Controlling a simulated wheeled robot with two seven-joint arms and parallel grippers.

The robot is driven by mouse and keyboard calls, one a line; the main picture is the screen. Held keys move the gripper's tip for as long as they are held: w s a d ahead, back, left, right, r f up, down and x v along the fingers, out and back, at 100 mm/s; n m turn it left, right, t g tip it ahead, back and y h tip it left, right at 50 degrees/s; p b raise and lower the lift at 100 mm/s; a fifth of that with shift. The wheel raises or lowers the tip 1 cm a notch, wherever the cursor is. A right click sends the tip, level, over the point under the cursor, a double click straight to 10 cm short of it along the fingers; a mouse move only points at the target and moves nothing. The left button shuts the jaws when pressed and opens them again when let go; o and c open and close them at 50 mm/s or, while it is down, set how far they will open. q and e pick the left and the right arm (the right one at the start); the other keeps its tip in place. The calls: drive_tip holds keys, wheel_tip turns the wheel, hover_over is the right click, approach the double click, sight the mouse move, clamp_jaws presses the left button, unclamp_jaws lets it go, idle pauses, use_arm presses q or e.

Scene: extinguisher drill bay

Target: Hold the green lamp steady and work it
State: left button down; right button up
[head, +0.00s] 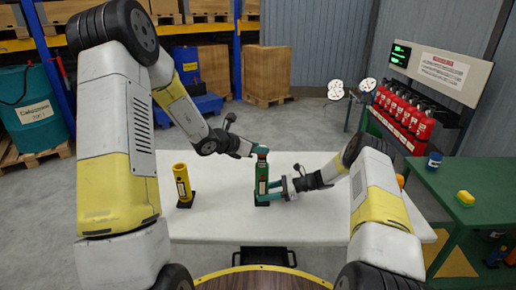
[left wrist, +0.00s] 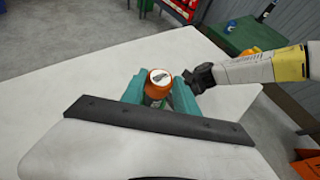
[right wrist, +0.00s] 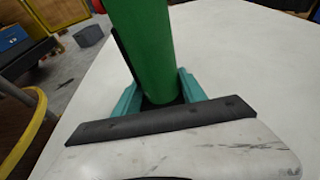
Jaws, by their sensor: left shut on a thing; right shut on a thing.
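The green lamp (head: 262,177) stands upright on the white table, on a small dark base. My left gripper (head: 257,151) is shut on its orange top from above. In the left wrist view the orange top (left wrist: 159,82), with a pale round face, sits between the teal fingers (left wrist: 160,92). My right gripper (head: 272,186) is shut on the green body from the right, low down. In the right wrist view the green body (right wrist: 145,50) rises between the teal fingers (right wrist: 160,95). The fingers hide part of the lamp.
A yellow lamp (head: 182,182) stands on the white table (head: 222,205) to the left. A green table (head: 440,195) at the right bears a yellow block (head: 465,198) and a blue jar (head: 434,160). Red extinguishers (head: 405,112) hang behind it. The table's left front is clear.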

sight(259, 158)
use_arm(q)
drive_tip(key=shift+f, duration=2.1)
use_arm(e)
drive_tip(key=shift+s+d+f, duration=0.15)
drive_tip(key=shift+f, duration=0.2)
use_arm(q)
drive_tip(key=c, duration=0.8)
unclamp_jaws()
drive_tip(key=shift+c, duration=0.2)
drive_tip(key=v, duration=1.2)
use_arm(e)
drive_tip(key=o, duration=1)
drive_tip(key=shift+o, duration=0.2)
